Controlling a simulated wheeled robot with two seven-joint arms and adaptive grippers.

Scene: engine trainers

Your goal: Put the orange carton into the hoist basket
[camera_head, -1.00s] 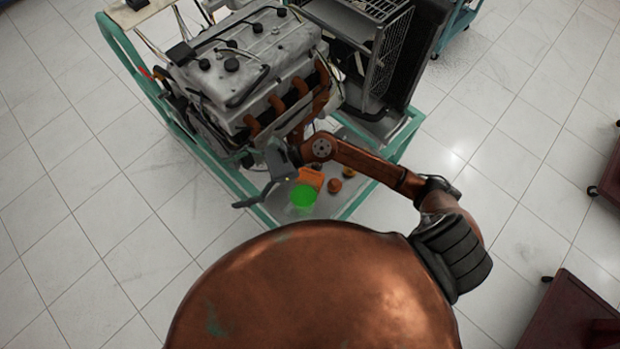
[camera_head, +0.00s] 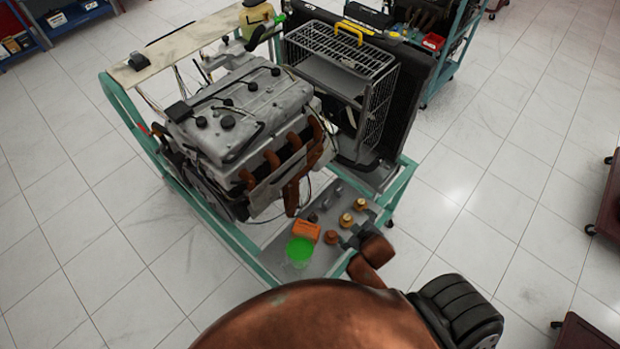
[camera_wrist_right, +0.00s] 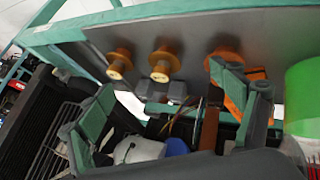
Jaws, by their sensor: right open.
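The orange carton (camera_head: 306,232) lies on the grey floor of the green engine stand, behind a green translucent bucket (camera_head: 299,254). My right gripper (camera_head: 352,238) is small and partly hidden in the head view, low over the stand's near right part, to the right of the carton. In the right wrist view its two fingers (camera_wrist_right: 165,92) are spread, with nothing held between them. An orange piece (camera_wrist_right: 234,106) shows behind one finger; I cannot tell whether it is the carton. A wire cage with a yellow handle (camera_head: 350,68) stands behind; I cannot tell whether it is the hoist basket.
Several orange-brown round parts, one of them a knob (camera_head: 346,220), stand right of the carton. The engine (camera_head: 235,115) fills the stand's left and a dark radiator (camera_head: 415,90) its back right. A green rail (camera_head: 235,240) edges the stand.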

